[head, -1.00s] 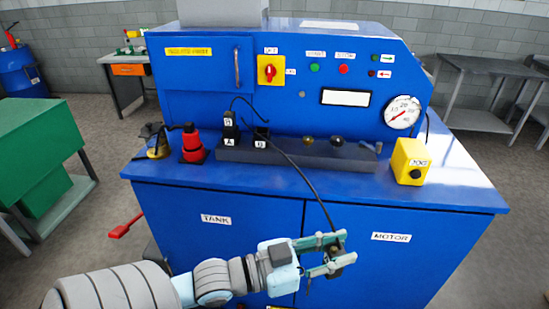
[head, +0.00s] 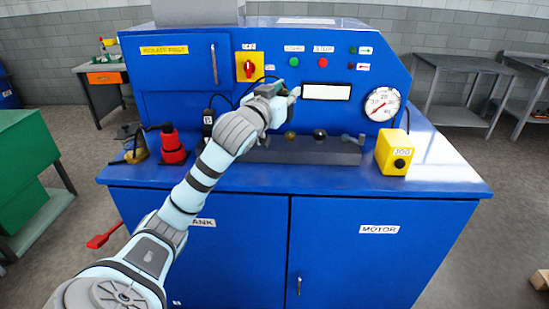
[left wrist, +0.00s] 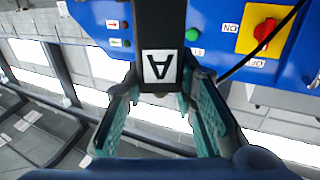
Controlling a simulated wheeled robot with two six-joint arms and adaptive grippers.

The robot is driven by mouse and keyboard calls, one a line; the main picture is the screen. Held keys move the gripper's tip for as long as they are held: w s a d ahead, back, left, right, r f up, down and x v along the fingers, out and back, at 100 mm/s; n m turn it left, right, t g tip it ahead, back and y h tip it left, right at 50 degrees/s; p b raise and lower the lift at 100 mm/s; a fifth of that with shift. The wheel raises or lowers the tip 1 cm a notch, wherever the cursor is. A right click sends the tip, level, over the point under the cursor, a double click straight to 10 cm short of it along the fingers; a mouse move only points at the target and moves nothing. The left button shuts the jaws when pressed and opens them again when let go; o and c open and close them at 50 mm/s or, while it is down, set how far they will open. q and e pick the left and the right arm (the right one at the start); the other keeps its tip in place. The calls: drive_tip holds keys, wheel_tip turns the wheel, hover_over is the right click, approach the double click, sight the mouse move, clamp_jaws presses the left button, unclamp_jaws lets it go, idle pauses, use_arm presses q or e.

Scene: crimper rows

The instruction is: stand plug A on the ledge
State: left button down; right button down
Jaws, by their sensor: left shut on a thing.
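My left gripper (head: 280,94) is raised in front of the blue machine panel, above the dark ledge (head: 312,157). In the left wrist view its two green-lined fingers (left wrist: 160,88) are shut on plug A (left wrist: 162,25), a black block with a white "A" label that reads upside down there. In the head view the plug is mostly hidden by my gripper and arm. A black cable (head: 262,79) arcs beside the gripper. The ledge's left part is hidden behind my arm. A black block labelled B (head: 208,118) stands at its left end. My right gripper is not in view.
Round knobs (head: 320,134) and a grey lever sit along the ledge. A red-and-black device (head: 172,147) stands to the left, a yellow JOG box (head: 393,152) to the right. The panel with its red switch (head: 249,67) and gauge (head: 382,104) rises close behind the gripper.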

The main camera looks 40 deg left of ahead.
use_arm(q)
wheel_tip(320, 180, down, 17)
drive_tip(key=b, duration=0.3)
drive_tip(key=shift+f, duration=0.2)
drive_tip(key=c, duration=1.3)
unclamp_jaws()
drive_tip(key=v, duration=1.2)
drive_tip(key=shift+w, duration=0.1)
